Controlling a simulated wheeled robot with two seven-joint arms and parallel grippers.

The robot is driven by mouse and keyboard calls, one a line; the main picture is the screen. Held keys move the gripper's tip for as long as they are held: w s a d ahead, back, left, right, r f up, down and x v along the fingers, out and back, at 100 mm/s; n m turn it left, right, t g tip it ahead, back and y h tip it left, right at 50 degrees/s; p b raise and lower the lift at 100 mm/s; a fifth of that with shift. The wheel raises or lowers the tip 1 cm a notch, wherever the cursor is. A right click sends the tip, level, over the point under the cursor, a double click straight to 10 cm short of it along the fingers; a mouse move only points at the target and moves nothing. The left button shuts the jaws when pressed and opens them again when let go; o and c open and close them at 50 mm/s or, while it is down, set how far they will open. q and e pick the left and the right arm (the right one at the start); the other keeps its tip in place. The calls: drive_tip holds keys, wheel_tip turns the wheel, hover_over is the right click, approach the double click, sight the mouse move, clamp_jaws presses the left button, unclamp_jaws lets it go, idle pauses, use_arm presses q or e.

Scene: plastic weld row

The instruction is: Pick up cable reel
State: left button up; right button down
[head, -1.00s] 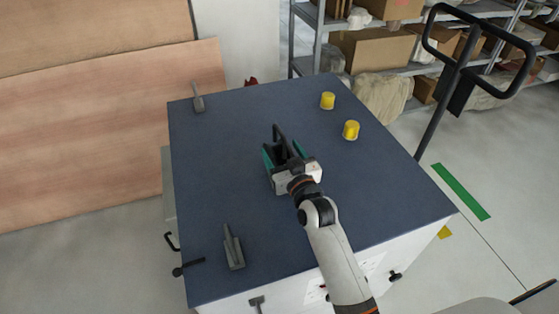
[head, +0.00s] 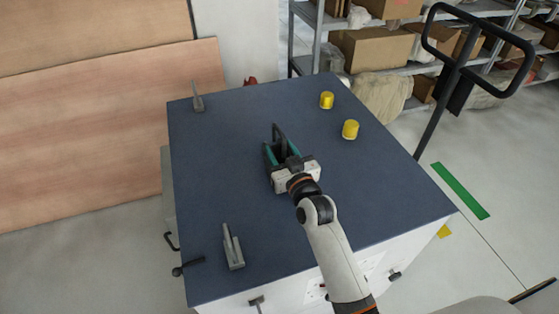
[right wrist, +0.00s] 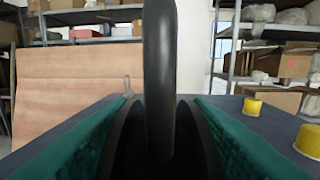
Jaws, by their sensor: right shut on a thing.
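The cable reel (head: 279,146) is a dark object with an upright black handle, near the middle of the blue-grey tabletop. My right gripper (head: 278,157) is shut on it, its teal finger pads on either side. In the right wrist view the cable reel (right wrist: 161,85) fills the centre, its black handle rising between the two teal pads. The gripper hides the reel's near side. I cannot tell whether the reel touches the tabletop. My left gripper is not in view.
The blue-grey tabletop (head: 220,190) bears two yellow cylinders (head: 351,130) (head: 327,100) at the right and grey upright brackets (head: 233,247) (head: 198,97) at the left. Wood panels lean behind on the left. Shelves with boxes (head: 375,50) and a black handle frame stand beyond.

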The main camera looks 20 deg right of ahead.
sight(282, 133)
wheel_tip(282, 133, up, 10)
drive_tip(key=shift+r+b, duration=0.2)
drive_tip(key=shift+b, duration=0.15)
idle(0.6)
